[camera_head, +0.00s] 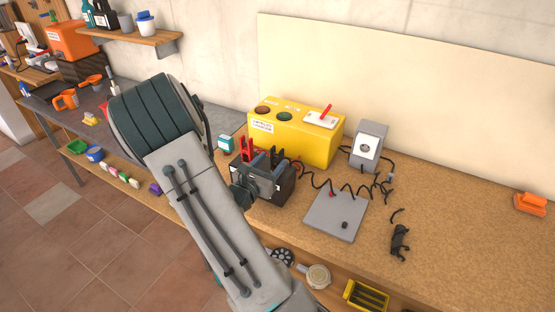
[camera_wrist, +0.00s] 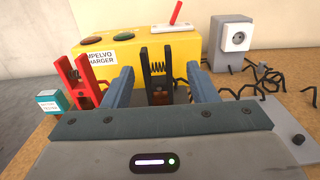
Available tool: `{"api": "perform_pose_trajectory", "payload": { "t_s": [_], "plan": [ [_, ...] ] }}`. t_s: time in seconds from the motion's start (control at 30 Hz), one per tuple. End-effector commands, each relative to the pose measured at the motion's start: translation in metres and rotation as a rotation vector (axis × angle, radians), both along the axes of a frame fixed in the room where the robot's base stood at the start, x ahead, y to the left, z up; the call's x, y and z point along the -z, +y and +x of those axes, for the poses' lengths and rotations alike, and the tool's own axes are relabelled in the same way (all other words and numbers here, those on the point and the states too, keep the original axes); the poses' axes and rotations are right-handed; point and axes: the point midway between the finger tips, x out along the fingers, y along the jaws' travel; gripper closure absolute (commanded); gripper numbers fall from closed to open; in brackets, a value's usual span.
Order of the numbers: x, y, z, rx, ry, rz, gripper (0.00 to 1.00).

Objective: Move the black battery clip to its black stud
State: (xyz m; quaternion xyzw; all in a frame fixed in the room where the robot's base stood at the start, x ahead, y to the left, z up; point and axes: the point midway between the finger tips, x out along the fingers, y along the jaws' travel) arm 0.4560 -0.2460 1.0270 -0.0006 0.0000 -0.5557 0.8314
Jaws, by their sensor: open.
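The black battery clip (camera_wrist: 158,54) stands upright between the two blue-grey fingers of my gripper (camera_wrist: 161,76) in the wrist view, its handles upward and its coil spring visible. The fingers are open, with gaps on both sides of the clip. Its lower end is partly hidden by my gripper. The black stud (camera_head: 345,225) is on a grey plate (camera_head: 324,220) to the right, beside a red stud (camera_head: 332,194). The black stud also shows in the wrist view (camera_wrist: 298,139).
A red clip (camera_head: 247,150) stands upright left of the black one. The yellow charger (camera_head: 310,140) is close behind, with a grey socket box (camera_head: 370,145) to its right. Coiled black leads cross toward the plate. A black object (camera_head: 400,242) lies farther right on the bench.

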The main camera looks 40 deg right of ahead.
Motion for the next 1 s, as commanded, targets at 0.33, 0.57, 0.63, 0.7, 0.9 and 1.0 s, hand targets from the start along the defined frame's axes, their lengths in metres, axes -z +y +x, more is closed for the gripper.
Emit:
{"api": "perform_pose_trajectory", "payload": {
  "t_s": [0.33, 0.57, 0.63, 0.7, 0.9, 1.0],
  "plan": [
    [0.0, -0.027, 0.012, 0.001, 0.001, 0.0, 0.47],
    [0.003, -0.055, 0.027, 0.002, 0.0, 0.0, 0.47],
    [0.004, -0.061, 0.029, 0.002, 0.0, 0.0, 0.47],
    [0.005, -0.063, 0.03, 0.001, -0.001, 0.001, 0.47],
    [0.006, -0.063, 0.031, 0.0, -0.001, 0.001, 0.47],
    [0.006, -0.063, 0.031, 0.0, -0.001, 0.001, 0.72]
  ]
}}
